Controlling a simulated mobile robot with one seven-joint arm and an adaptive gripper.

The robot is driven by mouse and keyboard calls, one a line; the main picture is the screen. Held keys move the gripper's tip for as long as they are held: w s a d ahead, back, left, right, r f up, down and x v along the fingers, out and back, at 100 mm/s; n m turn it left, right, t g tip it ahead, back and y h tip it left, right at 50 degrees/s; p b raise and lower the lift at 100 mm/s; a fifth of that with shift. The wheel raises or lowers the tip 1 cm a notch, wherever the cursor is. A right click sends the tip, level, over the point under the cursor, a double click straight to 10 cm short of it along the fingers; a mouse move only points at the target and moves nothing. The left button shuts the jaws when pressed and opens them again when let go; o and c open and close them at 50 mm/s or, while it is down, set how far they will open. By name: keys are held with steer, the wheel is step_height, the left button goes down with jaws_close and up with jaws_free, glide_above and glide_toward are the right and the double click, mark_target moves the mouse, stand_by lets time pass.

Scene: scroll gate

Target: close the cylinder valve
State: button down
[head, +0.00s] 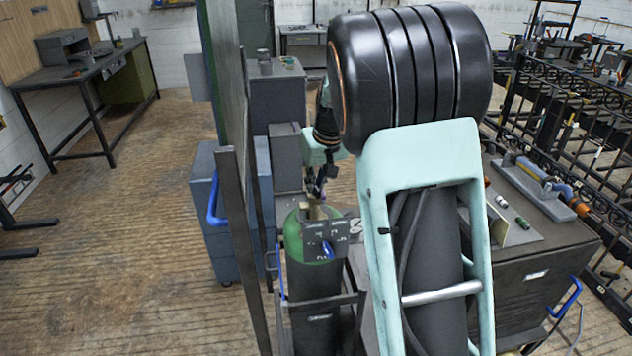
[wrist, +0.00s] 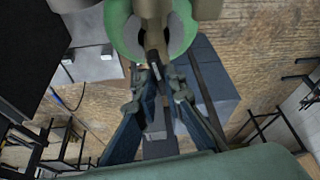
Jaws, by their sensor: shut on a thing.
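The gas cylinder (head: 310,310) has a dark body and a green shoulder, and stands upright in a dark cart. Its tan valve (head: 317,211) is at the top. My gripper (head: 317,186) is just above it, pointing down. In the wrist view the green shoulder (wrist: 122,32) rings the tan valve body (wrist: 152,12) at the top. A dark valve handle (wrist: 154,66) extends from it between my fingers (wrist: 157,85). My gripper is shut on this handle. The fingertip contact is small and partly hidden in the head view.
A grey plate with a blue part (head: 326,240) hangs at the cylinder's front. A dark upright panel (head: 228,90) stands left of the cart. Blue-grey cabinets (head: 208,200) are behind it. A workbench (head: 550,235) with tools is at right. Open wooden floor lies left.

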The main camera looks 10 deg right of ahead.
steer(key=m+p, duration=0.1)
steer(key=m, duration=0.1)
steer(key=m+h+p, duration=0.1)
steer(key=m+h, duration=0.1)
steer(key=m, duration=0.1)
steer(key=shift+a+r+m+p, duration=0.2)
steer(key=shift+a+m+p, duration=0.1)
steer(key=shift+p, duration=0.1)
steer(key=m+h+p, duration=0.1)
steer(key=m, duration=0.1)
steer(key=m+g+h, duration=0.1)
steer(key=m, duration=0.2)
steer(key=shift+w+f+p, duration=0.1)
steer(key=shift+w+p, duration=0.05)
steer(key=shift+p, duration=0.2)
steer(key=c, duration=2)
jaws_free()
steer(key=shift+f, duration=0.1)
steer(key=v, duration=0.7)
steer(key=shift+r, duration=0.25)
